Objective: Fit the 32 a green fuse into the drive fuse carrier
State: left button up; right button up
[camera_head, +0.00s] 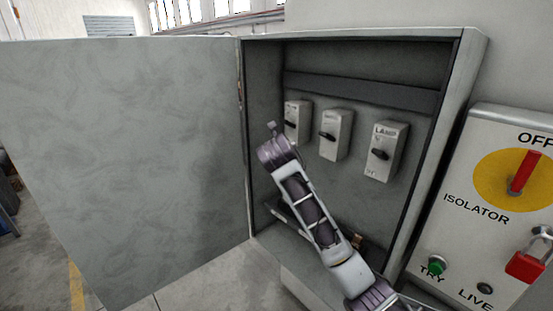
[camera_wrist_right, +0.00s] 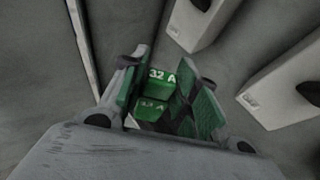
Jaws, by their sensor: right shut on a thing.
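The green fuse (camera_wrist_right: 160,78), marked 32 A, sits between the fingers of my right gripper (camera_wrist_right: 168,88) in the right wrist view. A second green face with similar lettering shows just below it. My right gripper is shut on the fuse. In the camera_head view my right arm reaches into the open cabinet, its wrist before the left carrier (camera_head: 297,121); the fuse is hidden there. A middle carrier (camera_head: 335,134) and a right carrier (camera_head: 385,151), which reads LAMP, stand beside it. The other two labels are too small to read. My left gripper is not in view.
The cabinet door (camera_head: 125,170) stands open to the left. To the right is an isolator panel (camera_head: 480,235) with a red handle and a red padlock (camera_head: 525,266). A small brown item (camera_head: 357,241) lies low in the cabinet, near my forearm.

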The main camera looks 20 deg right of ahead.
jog(key=s+d+f+m+g+h, duration=0.2)
jog(key=d+f+m+g+h, duration=0.1)
jog(key=d+f, duration=0.3)
jog(key=s+d+f+m+g+h, duration=0.3)
jog(key=d+f+m+g, duration=0.1)
jog(key=d+f, duration=0.3)
notch_tip(320, 180, down, 2)
jog(key=shift+s+f+m+h, duration=0.1)
jog(key=shift+s+m+h, duration=0.25)
jog(key=shift+m, duration=0.45)
jog(key=shift+f+p, duration=1.05)
jog(key=shift+f, duration=1.75)
